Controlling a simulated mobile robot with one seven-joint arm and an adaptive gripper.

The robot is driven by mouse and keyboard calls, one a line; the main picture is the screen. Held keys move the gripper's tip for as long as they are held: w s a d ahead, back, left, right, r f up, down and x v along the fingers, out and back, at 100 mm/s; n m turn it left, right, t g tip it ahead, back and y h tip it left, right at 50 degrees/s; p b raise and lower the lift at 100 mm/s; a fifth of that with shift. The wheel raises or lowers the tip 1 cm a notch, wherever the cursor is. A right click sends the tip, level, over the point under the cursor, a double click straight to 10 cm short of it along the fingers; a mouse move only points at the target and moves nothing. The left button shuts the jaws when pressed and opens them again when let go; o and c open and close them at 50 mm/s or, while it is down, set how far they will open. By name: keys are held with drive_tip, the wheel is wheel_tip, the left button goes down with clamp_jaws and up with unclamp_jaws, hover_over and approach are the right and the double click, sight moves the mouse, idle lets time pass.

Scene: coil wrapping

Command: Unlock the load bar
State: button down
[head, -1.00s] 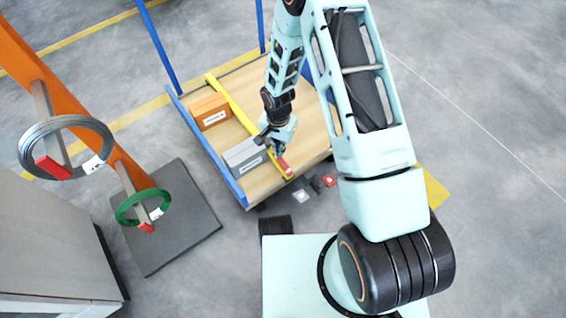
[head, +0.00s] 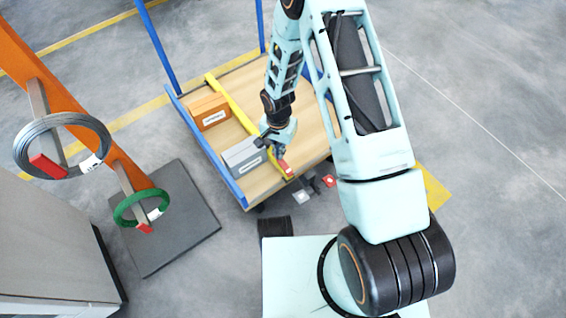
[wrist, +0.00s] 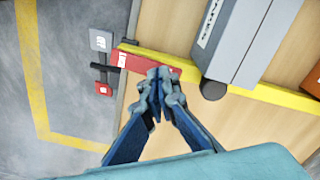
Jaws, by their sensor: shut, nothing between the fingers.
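The yellow load bar (head: 234,105) lies across the wooden deck of a blue-framed cart, and it also shows in the wrist view (wrist: 262,94). My gripper (head: 274,148) is over the near end of the bar. In the wrist view my gripper (wrist: 160,75) is shut and empty, its fingertips at the red piece's edge. I cannot tell whether they touch it.
A grey box (head: 243,157) and an orange box (head: 211,111) stand on the cart deck (head: 262,82), left of the bar. Red and grey foot pedals (head: 328,181) stick out at the cart's near end. An orange post with coils (head: 140,207) stands left. Floor at right is clear.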

drive_tip(key=shift+f+b, duration=0.5)
drive_tip(key=shift+f, duration=0.4)
drive_tip(key=shift+r, duration=0.15)
drive_tip(key=shift+r+p, duration=2.3)
drive_tip(key=shift+r, duration=1.15)
drive_tip(key=shift+w, duration=0.1)
